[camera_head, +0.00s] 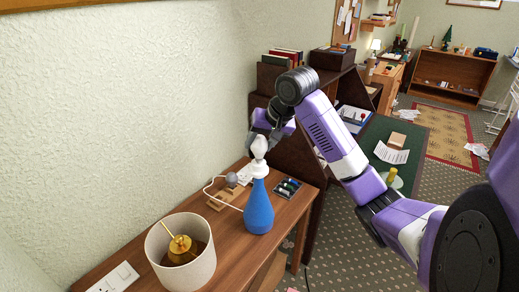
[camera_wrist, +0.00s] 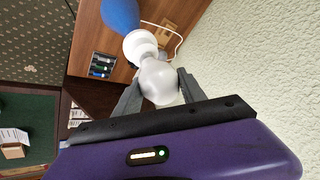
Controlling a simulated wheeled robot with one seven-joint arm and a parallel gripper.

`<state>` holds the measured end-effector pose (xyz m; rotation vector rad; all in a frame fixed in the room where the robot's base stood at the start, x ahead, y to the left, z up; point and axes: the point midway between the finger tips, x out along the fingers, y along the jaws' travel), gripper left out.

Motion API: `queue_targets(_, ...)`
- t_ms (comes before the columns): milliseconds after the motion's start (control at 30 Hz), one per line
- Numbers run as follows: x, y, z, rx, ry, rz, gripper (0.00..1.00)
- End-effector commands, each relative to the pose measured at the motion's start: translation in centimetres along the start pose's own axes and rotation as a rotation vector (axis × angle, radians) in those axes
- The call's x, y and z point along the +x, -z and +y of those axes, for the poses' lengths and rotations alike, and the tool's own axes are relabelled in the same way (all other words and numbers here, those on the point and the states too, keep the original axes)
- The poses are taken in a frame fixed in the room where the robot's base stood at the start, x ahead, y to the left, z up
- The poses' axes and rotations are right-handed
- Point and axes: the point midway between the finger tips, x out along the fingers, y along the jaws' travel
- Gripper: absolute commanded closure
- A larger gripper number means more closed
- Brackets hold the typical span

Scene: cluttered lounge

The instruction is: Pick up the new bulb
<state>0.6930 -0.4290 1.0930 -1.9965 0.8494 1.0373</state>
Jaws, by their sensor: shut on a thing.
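A white bulb (camera_head: 259,147) is upright at the top of the blue lamp base (camera_head: 258,208), touching or just over its white socket (camera_head: 260,169); I cannot tell whether it is seated. My gripper (camera_head: 263,137) is shut on this bulb from above and behind. In the wrist view the bulb (camera_wrist: 159,83) is between the two fingers of my gripper (camera_wrist: 159,92), with the white socket (camera_wrist: 140,46) and blue base (camera_wrist: 121,14) beyond it. A second, greyish bulb (camera_head: 231,179) stands on a small wooden block (camera_head: 220,199) left of the lamp.
The wooden sideboard (camera_head: 232,253) runs along the wall. An open shade (camera_head: 193,270) with a brass part (camera_head: 180,246) inside stands at the front. A dark tray (camera_head: 288,188) of small items lies right of the lamp. A white cord (camera_head: 211,183) loops behind.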

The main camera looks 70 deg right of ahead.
Motion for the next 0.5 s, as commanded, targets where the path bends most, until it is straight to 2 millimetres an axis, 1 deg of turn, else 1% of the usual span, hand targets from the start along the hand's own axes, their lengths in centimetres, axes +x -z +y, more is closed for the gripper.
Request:
queue_targets(167,-3.4,1.7,-1.4,-0.005,0.003,0.006,0.97)
queue_targets(267,-5.7,2.8,-2.2,-0.005,0.003,0.005,0.97)
queue_targets(300,-6.8,3.4,-2.4,-0.004,0.001,0.006,0.97)
queue_targets(367,-8.2,4.1,-2.9,-0.005,0.001,0.006,0.97)
queue_targets(400,-9.2,4.6,-3.1,-0.003,-0.002,0.007,0.97)
queue_targets(500,-11.2,5.5,-3.7,-0.003,-0.003,0.006,0.97)
